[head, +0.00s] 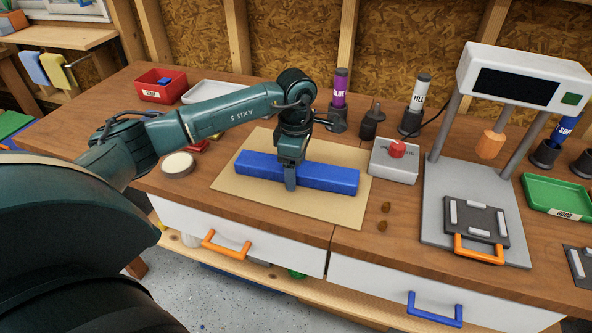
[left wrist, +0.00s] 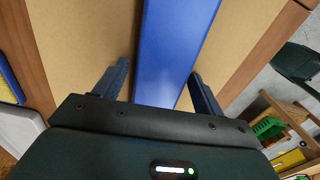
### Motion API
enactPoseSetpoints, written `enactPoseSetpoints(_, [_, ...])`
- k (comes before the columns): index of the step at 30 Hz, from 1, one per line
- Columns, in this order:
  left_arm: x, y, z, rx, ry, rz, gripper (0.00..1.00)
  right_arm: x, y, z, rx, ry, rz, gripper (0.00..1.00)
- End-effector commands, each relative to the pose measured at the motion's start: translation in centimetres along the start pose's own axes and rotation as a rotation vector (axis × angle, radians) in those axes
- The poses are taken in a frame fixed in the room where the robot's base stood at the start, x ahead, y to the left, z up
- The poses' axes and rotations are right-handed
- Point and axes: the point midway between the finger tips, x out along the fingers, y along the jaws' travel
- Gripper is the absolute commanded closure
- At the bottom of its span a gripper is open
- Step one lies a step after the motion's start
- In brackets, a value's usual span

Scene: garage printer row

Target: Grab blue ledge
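The blue ledge (head: 330,178) is a long blue bar lying on a tan board (head: 235,195) on the workbench. My left gripper (head: 291,174) points down over the ledge, a little left of its middle. One finger shows in front of the ledge's near face; the far finger is hidden in the head view. In the left wrist view, the ledge (left wrist: 175,50) runs between the two spread fingers of the left gripper (left wrist: 162,82). A gap shows beside the left finger; the right finger is close to the ledge, contact unclear. My right gripper is out of view.
Right of the board stand a grey box with a red button (head: 393,168) and a press (head: 470,200). Bottles (head: 340,88) stand behind. A red tray (head: 160,88) is at back left, a round tin (head: 178,164) left of the board. Drawers with handles (head: 226,244) are below.

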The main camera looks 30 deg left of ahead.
Motion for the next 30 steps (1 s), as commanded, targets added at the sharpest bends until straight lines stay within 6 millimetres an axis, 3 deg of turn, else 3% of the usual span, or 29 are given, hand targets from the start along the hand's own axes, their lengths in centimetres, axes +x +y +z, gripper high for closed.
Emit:
enactPoseSetpoints(19, [-0.1,0.0,0.0,-0.001,-0.001,0.002,0.83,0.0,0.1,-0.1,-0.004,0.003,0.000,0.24])
enactPoseSetpoints(26, [-0.5,0.1,0.0,-0.001,-0.002,0.003,0.84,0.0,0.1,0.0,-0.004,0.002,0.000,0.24])
enactPoseSetpoints(30, [-2.4,0.2,0.0,-0.001,-0.003,0.007,0.84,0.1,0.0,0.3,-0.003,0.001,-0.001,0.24])
